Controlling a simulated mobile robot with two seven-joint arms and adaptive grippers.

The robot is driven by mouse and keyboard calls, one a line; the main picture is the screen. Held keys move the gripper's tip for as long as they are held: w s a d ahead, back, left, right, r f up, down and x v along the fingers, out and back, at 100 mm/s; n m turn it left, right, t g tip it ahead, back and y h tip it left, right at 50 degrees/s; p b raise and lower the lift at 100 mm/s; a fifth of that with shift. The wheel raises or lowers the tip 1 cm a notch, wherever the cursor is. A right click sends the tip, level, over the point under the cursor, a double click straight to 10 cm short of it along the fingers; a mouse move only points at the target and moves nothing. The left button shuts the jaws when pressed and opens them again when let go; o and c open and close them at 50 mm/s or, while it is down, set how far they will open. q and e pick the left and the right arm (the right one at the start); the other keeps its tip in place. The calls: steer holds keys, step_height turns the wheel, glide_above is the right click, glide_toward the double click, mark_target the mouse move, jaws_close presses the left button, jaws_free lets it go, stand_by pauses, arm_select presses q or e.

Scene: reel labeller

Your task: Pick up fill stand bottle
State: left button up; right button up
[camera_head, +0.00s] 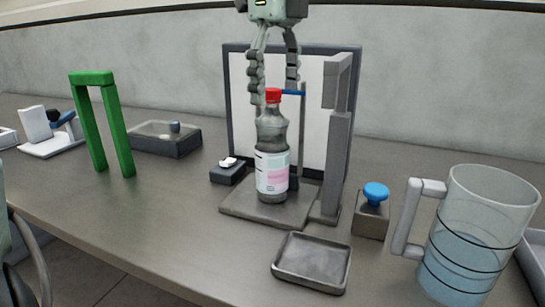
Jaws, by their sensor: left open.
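The fill stand bottle (272,150) is a clear bottle with a red cap and a white and pink label. It stands upright on the flat base (240,207) of a grey fill stand, beside the stand's upright post (337,150). My left gripper (274,88) reaches down from the top centre with its fingers spread. The fingertips show on either side of the red cap, one at left and one at right. I cannot tell whether they touch the bottle. My right gripper is not in view.
A white panel with a dark frame (310,62) stands behind the bottle. A green arch (92,78) stands at left, a blue button (375,192) at right. A clear jug with blue liquid (480,225) and a grey tray (312,285) are in front.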

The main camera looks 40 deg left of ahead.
mark_target(272, 110)
arm_select(q)
steer(key=shift+a+f, duration=0.25)
steer(key=shift+f, duration=0.8)
steer(key=shift+w+a+f+p, duration=0.1)
steer(key=shift+a+f+p, duration=0.1)
steer(key=shift+f, duration=0.8)
steer(key=shift+a+f+p, duration=0.1)
steer(key=shift+f+p, duration=0.05)
steer(key=shift+f, duration=0.8)
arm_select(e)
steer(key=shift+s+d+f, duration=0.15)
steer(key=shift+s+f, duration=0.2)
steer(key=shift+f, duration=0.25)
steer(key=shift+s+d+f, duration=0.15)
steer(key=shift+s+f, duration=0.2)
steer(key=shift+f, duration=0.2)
arm_select(q)
steer(key=shift+c, duration=0.6)
steer(key=c, duration=1.7)
jaws_close()
steer(key=shift+r, duration=0.1)
